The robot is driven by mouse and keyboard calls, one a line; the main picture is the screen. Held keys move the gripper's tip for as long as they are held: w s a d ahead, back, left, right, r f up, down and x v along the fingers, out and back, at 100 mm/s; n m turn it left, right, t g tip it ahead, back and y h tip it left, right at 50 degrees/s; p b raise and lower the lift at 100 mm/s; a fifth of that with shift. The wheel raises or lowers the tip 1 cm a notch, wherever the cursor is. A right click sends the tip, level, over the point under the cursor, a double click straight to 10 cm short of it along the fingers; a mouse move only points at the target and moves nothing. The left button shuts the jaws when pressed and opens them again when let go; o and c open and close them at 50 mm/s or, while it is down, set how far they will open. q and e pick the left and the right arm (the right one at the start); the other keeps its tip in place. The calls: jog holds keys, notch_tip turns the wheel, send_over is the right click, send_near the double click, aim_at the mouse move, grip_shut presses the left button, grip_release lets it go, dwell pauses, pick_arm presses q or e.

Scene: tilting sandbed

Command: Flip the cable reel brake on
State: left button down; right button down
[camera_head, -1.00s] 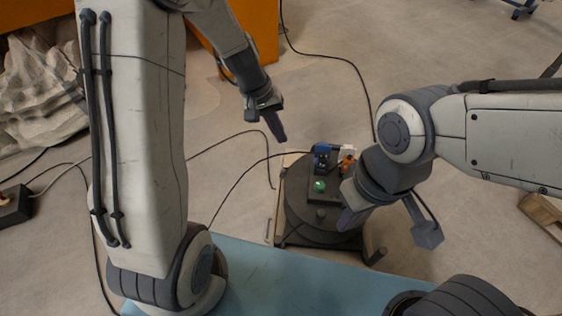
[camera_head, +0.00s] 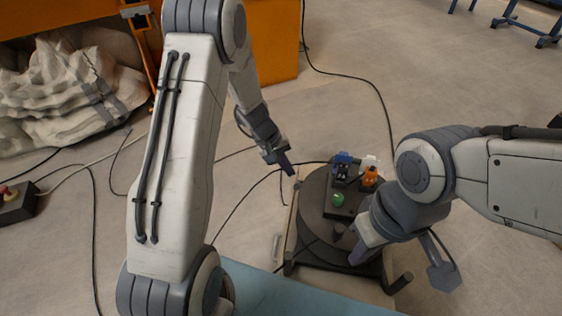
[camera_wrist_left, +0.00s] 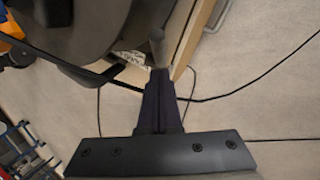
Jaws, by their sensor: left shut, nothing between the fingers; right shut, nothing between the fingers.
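A dark round drum, apparently the cable reel (camera_head: 312,214), stands low on the floor ahead. A black plate on top carries a blue part (camera_head: 342,160), an orange part (camera_head: 370,177) and a green knob (camera_head: 338,199). I cannot tell which one is the brake. My left gripper (camera_head: 291,170) is shut and empty, just off the drum's upper left edge. In the left wrist view its shut fingers (camera_wrist_left: 160,80) point at the drum's edge; the drum (camera_wrist_left: 85,30) is at upper left. My right gripper (camera_head: 356,259) is shut and empty over the drum's front right part.
A black cable (camera_head: 235,205) runs over the floor toward the drum. A blue-green surface (camera_head: 270,290) lies in front. An orange cabinet (camera_head: 275,50) and pale crumpled sheeting (camera_head: 60,90) stand at back left. Open floor lies behind the drum.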

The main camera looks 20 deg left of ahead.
pick_arm(q)
jog(key=shift+s+d+f+b, duration=0.3)
jog(key=shift+s+d+f, duration=0.25)
jog(key=shift+d+f, duration=0.1)
jog(key=shift+r, duration=0.1)
